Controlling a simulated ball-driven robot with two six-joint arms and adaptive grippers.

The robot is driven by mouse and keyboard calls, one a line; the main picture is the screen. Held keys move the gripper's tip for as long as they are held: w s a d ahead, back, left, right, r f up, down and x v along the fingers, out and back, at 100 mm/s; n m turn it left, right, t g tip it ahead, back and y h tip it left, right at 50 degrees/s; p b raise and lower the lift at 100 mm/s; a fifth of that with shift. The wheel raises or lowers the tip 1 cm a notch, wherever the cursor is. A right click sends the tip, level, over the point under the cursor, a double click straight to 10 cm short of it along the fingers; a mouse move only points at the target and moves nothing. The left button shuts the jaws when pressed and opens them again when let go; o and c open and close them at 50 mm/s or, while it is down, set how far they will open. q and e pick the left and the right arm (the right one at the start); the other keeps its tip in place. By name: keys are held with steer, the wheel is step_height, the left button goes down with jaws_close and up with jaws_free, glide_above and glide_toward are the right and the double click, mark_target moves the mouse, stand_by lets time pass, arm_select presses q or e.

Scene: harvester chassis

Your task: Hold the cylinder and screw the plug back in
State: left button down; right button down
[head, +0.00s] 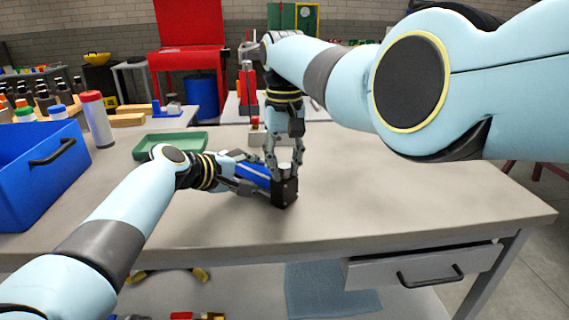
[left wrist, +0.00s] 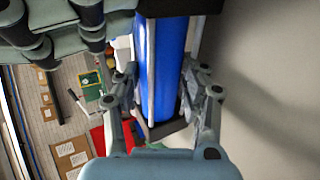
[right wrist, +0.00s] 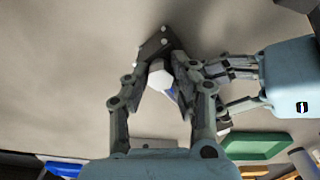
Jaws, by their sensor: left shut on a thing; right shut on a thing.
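The blue cylinder (head: 257,169) lies in my left gripper (head: 246,179) just above the tabletop or on it; I cannot tell which. Its black end block (head: 287,194) points right and toward the table's front. In the left wrist view the fingers are shut around the blue barrel (left wrist: 165,70). My right gripper (head: 284,171) comes down from above, its fingers shut on the pale plug (right wrist: 160,78) at the black end block (right wrist: 158,45). The plug's lower part is hidden, so its seating in the port cannot be told.
A green tray (head: 170,146) lies behind my left arm. A blue bin (head: 38,185) and a red-capped bottle (head: 97,120) stand at the left. A small red-and-white object (head: 257,128) is behind the right gripper. The table's right side is clear.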

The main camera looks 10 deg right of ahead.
steer(key=m, duration=1.3)
steer(key=shift+m, duration=0.3)
steer(key=c, duration=1)
jaws_free()
steer(key=shift+c, duration=0.2)
step_height(320, 180, up, 12)
arm_select(q)
steer(key=c, duration=0.6)
jaws_free()
steer(key=shift+c, duration=0.2)
